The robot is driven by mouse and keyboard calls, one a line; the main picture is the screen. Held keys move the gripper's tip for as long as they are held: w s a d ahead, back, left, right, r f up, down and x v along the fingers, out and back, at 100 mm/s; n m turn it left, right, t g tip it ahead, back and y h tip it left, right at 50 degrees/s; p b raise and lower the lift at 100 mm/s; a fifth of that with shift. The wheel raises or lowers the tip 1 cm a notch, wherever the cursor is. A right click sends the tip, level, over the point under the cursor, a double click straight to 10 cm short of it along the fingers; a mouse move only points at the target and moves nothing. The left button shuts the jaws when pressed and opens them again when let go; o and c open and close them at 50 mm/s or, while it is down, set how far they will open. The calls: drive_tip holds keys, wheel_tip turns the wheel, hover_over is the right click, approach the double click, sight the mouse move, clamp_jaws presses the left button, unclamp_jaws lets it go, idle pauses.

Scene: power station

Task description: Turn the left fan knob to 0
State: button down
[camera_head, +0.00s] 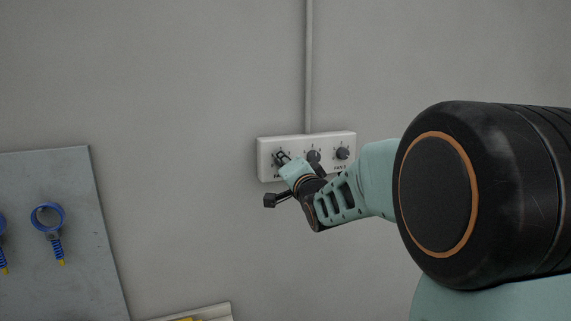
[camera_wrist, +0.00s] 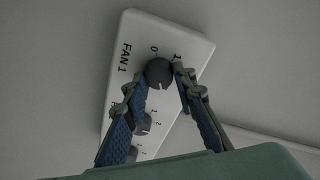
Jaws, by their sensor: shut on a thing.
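The white fan switch panel (camera_head: 265,150) is on the grey wall, with three dark round knobs in a row. The left knob, labelled FAN 1, shows in the wrist view (camera_wrist: 159,72); the printed marks 0 and 1 are beside it. My gripper (camera_head: 284,160) is at this knob, with one finger on each side, shut on it. In the head view my gripper covers much of this knob. The middle knob (camera_head: 313,156) and right knob (camera_head: 342,153) stand free of the fingers.
A grey conduit (camera_head: 309,70) runs up the wall from the panel. At the left is a grey board (camera_head: 85,220) with blue ring-ended tools (camera_head: 48,218) on it. A light-edged object (camera_head: 215,311) with yellow on it is at the bottom. The wall around the panel is clear.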

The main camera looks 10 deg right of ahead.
drive_tip(key=shift+f+b, duration=0.1)
drive_tip(key=shift+b, duration=0.25)
drive_tip(key=m+y+b, duration=0.1)
drive_tip(key=m+b, duration=0.4)
drive_tip(key=m, duration=0.6)
drive_tip(key=m+y+b, duration=0.1)
drive_tip(key=m+b, duration=0.4)
drive_tip(key=m, duration=0.6)
drive_tip(key=m+y+b, duration=0.1)
drive_tip(key=m+b, duration=0.5)
drive_tip(key=m, duration=0.5)
drive_tip(key=shift+m+g+y, duration=0.3)
drive_tip(key=shift+m+g, duration=0.1)
drive_tip(key=c, duration=2.7)
unclamp_jaws()
drive_tip(key=shift+c, duration=0.2)
clamp_jaws()
drive_tip(key=o, duration=1.1)
unclamp_jaws()
